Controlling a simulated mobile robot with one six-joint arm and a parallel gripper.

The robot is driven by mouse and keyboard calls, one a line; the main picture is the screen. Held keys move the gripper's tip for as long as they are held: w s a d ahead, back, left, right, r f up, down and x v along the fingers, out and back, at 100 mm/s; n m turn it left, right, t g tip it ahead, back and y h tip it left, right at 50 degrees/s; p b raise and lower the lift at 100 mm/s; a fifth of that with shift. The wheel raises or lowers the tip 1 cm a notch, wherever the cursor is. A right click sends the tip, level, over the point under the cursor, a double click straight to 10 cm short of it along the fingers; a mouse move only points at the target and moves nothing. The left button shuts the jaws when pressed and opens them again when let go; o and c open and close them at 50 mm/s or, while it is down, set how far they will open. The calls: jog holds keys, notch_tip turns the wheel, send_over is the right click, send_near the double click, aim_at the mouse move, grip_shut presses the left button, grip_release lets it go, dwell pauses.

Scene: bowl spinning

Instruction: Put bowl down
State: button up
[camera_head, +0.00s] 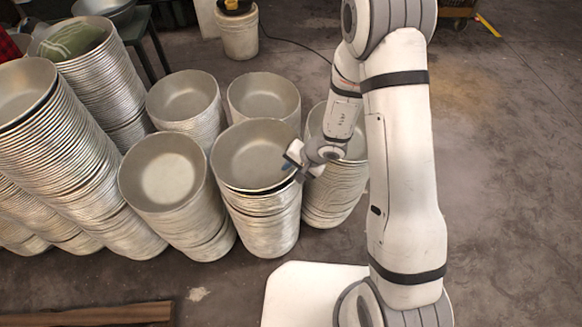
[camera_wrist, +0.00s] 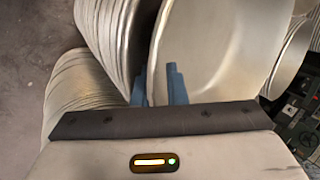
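A round metal bowl (camera_head: 250,150) is at the top of the front-middle stack (camera_head: 265,222). A dark gap shows under its near rim, so it sits slightly raised or tilted there. My gripper (camera_head: 297,162) is at the bowl's right rim. In the wrist view, my gripper's blue fingers (camera_wrist: 160,88) are on either side of the bowl's (camera_wrist: 225,50) wall, one inside and one outside, and look closed on it. The stack's rims (camera_wrist: 108,35) are close beside the outer finger. The fingertip contact is partly hidden.
More bowl stacks stand close around: one on the left (camera_head: 165,180), one behind (camera_head: 264,97), and one on the right (camera_head: 335,185) under my arm. Taller stacks (camera_head: 70,150) fill the far left. The floor at right (camera_head: 500,180) is open.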

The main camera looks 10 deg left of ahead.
jog(key=shift+o, duration=1)
notch_tip(320, 180, up, 2)
jog(key=p, duration=0.3)
jog(key=s+d+r+n, duration=0.1)
jog(key=s+d+r, duration=0.15)
jog(key=r, duration=0.45)
jog(key=s+d+r+n, duration=0.1)
jog(key=s+d+r, duration=0.15)
jog(key=r, duration=0.55)
jog(key=s+d+r+n, duration=0.1)
jog(key=s+d+r, duration=0.1)
jog(key=d+r, duration=0.35)
jog(key=s+d+r+h, duration=0.6)
jog(key=s+d+r, duration=0.3)
jog(key=d+r, duration=0.1)
jog(key=shift+s+r+n+t, duration=0.15)
jog(key=shift+r+n+t, duration=0.15)
jog(key=shift+r, duration=0.15)
